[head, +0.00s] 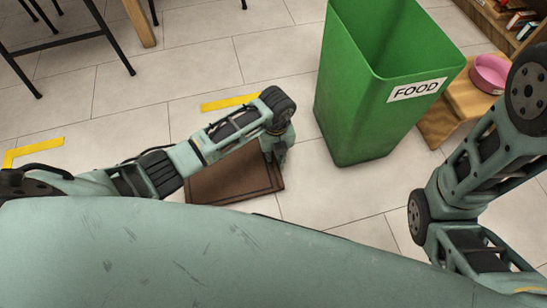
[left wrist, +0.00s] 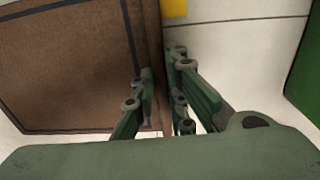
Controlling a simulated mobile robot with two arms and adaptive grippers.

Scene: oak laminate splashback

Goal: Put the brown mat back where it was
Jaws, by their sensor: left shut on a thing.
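The brown mat (head: 225,187), with a dark line near its border, is at floor level in front of my body in the head view. My arm and body hide part of it. It also fills the upper left of the left wrist view (left wrist: 70,70). My left gripper (head: 276,155) is at the mat's right edge, with its fingers on either side of that edge in the left wrist view (left wrist: 163,95). It is shut on the mat. I cannot tell whether the mat touches the floor. My right gripper is out of view.
Yellow tape marks a strip (head: 230,102) beyond the mat and a corner (head: 35,147) to its left, with clear tiles between. A green FOOD bin (head: 350,110) stands right of the mat. A pink bowl (head: 489,73) sits beyond it. Dark table legs (head: 112,40) are at upper left.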

